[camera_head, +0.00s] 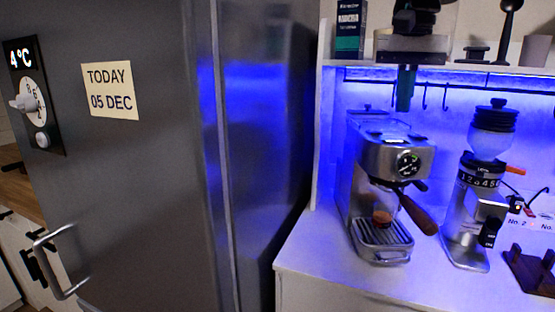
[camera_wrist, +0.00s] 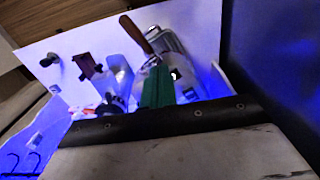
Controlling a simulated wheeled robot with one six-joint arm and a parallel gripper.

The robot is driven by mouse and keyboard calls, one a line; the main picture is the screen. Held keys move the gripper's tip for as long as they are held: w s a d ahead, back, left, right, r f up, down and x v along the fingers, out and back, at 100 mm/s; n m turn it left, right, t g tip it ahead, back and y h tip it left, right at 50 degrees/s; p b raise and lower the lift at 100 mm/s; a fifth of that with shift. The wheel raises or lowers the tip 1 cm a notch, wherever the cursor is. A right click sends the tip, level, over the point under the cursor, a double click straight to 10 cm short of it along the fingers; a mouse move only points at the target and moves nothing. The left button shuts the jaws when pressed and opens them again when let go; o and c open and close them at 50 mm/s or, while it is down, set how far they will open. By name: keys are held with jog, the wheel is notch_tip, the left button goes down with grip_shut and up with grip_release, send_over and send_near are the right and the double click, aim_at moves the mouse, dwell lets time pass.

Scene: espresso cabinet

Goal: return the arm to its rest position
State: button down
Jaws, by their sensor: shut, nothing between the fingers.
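My gripper (camera_head: 403,100) hangs from the top of the head view, in front of the shelf and above the espresso machine (camera_head: 377,165). Its green fingers point down and are shut with nothing between them. In the wrist view the green fingers (camera_wrist: 158,85) are together, with the espresso machine beyond them. My gripper looks clear of the machine in the head view.
A grinder (camera_head: 482,190) stands right of the machine, with a dark wooden stand (camera_head: 530,272) at the counter's right edge. A grey fridge door (camera_head: 150,170) fills the left side. A shelf (camera_head: 490,69) with a dark box (camera_head: 350,30) runs above. The front counter (camera_head: 320,270) is clear.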

jog(key=s+d+f+n, duration=0.1)
jog(key=s+f+n, duration=0.1)
jog(key=s+f, duration=1)
jog(key=s+d+f+n+t, duration=0.1)
jog(key=s+d+f+n, duration=0.1)
jog(key=s+f, duration=1)
jog(key=shift+s+d+f, duration=0.2)
jog(key=shift+s, duration=1)
